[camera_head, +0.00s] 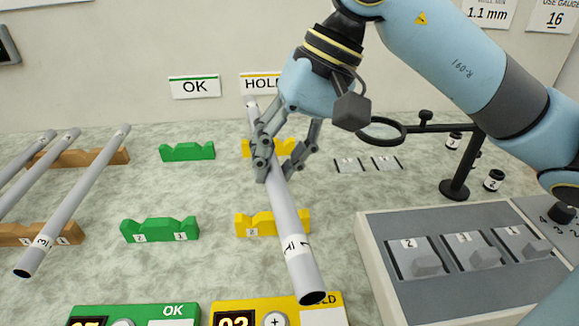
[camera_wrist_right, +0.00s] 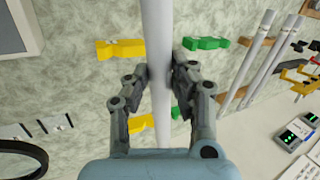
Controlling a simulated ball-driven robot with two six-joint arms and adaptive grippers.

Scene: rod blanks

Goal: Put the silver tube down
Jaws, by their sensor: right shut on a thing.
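My right gripper (camera_head: 268,160) is shut on the silver tube (camera_head: 285,225), which carries a label marked 1 near its front end. The tube points from the HOLD sign at the back toward the front. It passes over the yellow rests, front (camera_head: 247,224) and back (camera_head: 287,147); I cannot tell whether it touches them. In the right wrist view the tube (camera_wrist_right: 157,40) runs between the fingers (camera_wrist_right: 155,85), with a yellow rest (camera_wrist_right: 122,49) beside it. My left gripper is not in view.
Green rests (camera_head: 160,229) under the OK sign (camera_head: 195,87) are empty. Several tubes (camera_head: 75,200) lie on brown rests at the left. A grey gauge box (camera_head: 375,250) stands at the front right, with a magnifier stand (camera_head: 455,188) behind it. Counters (camera_head: 235,306) sit at the front edge.

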